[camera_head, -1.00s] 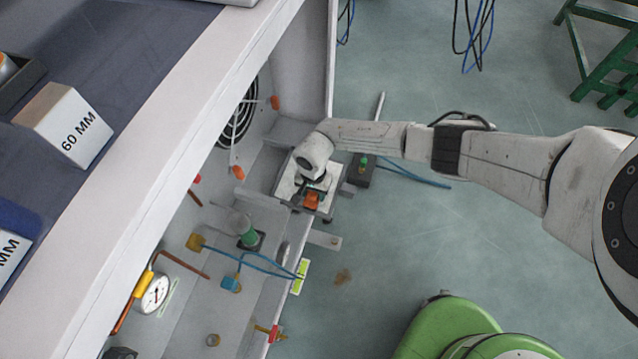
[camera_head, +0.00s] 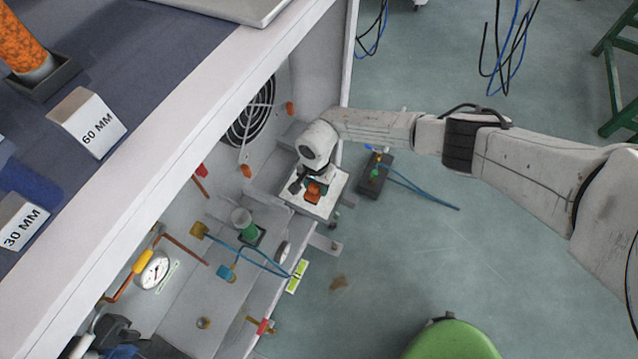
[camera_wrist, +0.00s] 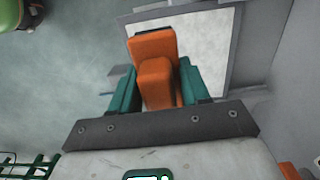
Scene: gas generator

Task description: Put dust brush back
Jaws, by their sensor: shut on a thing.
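The orange dust brush (camera_head: 313,191) is between the fingers of my gripper (camera_head: 308,187) in the head view. The wrist view shows the orange brush (camera_wrist: 156,72) held between the two green fingers of my gripper (camera_wrist: 156,88), which is shut on it. Its dark far end lies over a pale, grey-rimmed square plate (camera_wrist: 207,56). In the head view this white plate (camera_head: 325,206) lies under the gripper, at the right end of the cabinet's lower shelf. Whether the brush touches the plate cannot be told.
A round black fan grille (camera_head: 250,113) is on the cabinet's back wall. A green-based cylinder (camera_head: 246,232), blue tubes and a pressure gauge (camera_head: 152,270) stand left of the gripper. A black box (camera_head: 376,175) with a blue cable is to the right. Open floor lies beyond.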

